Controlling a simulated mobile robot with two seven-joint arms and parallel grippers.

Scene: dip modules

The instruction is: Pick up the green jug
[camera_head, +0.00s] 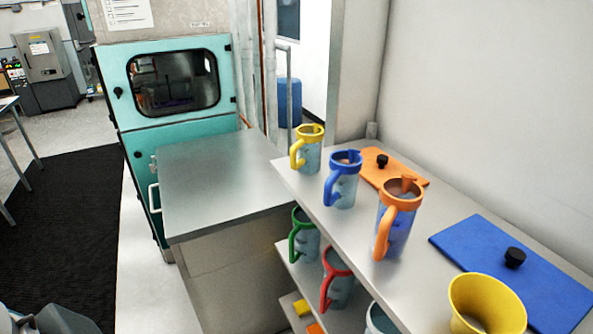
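The green jug (308,242) stands upright on the shelf below the top one. It has a green rim and a green handle that faces left, and a translucent bluish body. Its right side is close to the edge of the top shelf, and part of it is hidden by that shelf. A red jug (342,288) stands in front of it and to its right on the same level. Neither of my grippers shows in the head view. A grey part at the bottom left corner may be my own.
The top shelf (335,222) holds yellow (309,156), blue (344,190) and orange (396,235) jugs, a yellow container (487,300), and orange (408,176) and blue (480,255) lids with black knobs. A bare steel counter (215,185) and teal cabinet (180,128) stand left.

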